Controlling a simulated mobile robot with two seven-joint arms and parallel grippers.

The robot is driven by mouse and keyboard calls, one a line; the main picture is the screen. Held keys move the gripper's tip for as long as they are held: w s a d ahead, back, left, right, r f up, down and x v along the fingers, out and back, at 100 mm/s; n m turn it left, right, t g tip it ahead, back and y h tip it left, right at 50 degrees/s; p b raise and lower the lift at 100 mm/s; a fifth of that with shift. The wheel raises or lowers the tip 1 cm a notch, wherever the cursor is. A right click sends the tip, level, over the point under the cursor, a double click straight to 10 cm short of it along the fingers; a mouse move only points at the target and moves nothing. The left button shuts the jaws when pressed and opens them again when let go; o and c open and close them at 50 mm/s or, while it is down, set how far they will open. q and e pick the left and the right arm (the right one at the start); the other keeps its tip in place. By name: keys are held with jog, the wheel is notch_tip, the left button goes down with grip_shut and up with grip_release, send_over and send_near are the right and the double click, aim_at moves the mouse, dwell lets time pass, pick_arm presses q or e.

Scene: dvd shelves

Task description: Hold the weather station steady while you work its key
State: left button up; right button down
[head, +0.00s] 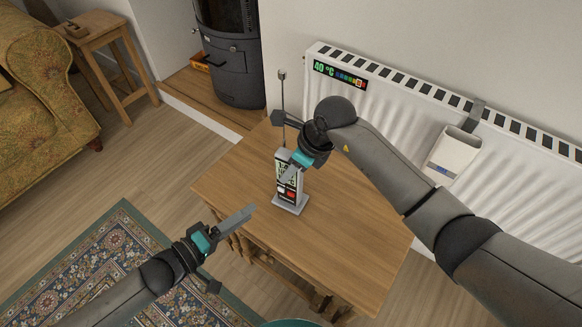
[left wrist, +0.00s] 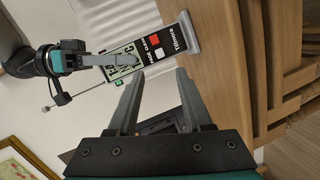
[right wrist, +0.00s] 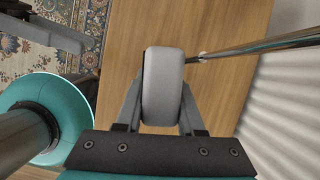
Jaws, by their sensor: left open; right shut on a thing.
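The weather station (head: 288,184) stands upright on the wooden table, a slim grey unit with a green display, a red key, a pale key and a tall antenna. In the left wrist view its front (left wrist: 146,48) shows the red key (left wrist: 154,40) and the pale key beside it. My right gripper (head: 297,166) is shut on its upper part; in the right wrist view the fingers clasp the grey top (right wrist: 163,85) from both sides. My left gripper (head: 250,212) is open and empty, apart from the station, off the table's left edge with its fingers toward the station's front.
The wooden table (head: 340,235) is otherwise clear around the station. A white radiator (head: 400,120) with a thermometer strip (head: 340,74) and a hanging white box (head: 453,155) stands behind it. A patterned rug (head: 90,262) lies at lower left.

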pick_arm(q)
grip_shut()
dwell(0.4)
dwell(1.4)
